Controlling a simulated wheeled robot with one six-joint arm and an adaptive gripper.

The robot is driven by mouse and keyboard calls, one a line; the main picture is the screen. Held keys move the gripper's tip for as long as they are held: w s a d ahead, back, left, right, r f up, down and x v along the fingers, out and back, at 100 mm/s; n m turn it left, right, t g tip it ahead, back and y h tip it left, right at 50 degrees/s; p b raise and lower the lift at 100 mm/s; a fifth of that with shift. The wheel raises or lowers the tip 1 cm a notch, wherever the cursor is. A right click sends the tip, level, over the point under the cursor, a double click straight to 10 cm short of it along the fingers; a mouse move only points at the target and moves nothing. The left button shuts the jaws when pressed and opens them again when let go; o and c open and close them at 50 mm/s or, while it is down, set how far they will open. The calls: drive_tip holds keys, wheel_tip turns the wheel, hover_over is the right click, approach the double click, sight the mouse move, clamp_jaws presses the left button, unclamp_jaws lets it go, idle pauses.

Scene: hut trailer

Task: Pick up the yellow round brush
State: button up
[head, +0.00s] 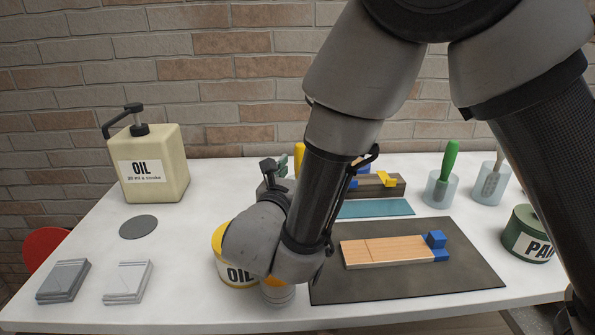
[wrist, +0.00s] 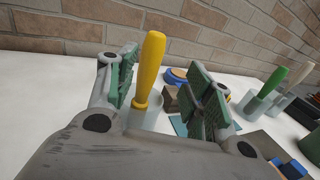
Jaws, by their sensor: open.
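The yellow round brush shows in the wrist view as an upright, slightly tilted yellow handle (wrist: 150,66) standing in a pale translucent cup (wrist: 146,117). Its bristle end is hidden. In the head view only a bit of the yellow handle (head: 300,158) shows beside my arm. My gripper (wrist: 166,84) is open, with green-padded fingers on either side of the handle in the picture. The handle appears between the fingers, and I see no clear contact. In the head view my gripper (head: 278,170) is partly hidden by my own wrist.
Right of it lie a wooden block with blue and yellow parts (head: 387,180), a teal sheet (head: 375,208) and a dark mat (head: 410,283) with a wooden board (head: 388,251). A green-handled brush (head: 449,160) stands in a cup. An oil can (head: 237,272) is close under my wrist.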

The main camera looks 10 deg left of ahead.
drive_tip(key=shift+n+y, duration=0.3)
drive_tip(key=w, duration=0.7)
drive_tip(key=shift+w+a, duration=0.1)
drive_tip(key=shift+a, duration=0.25)
drive_tip(key=c, duration=1.1)
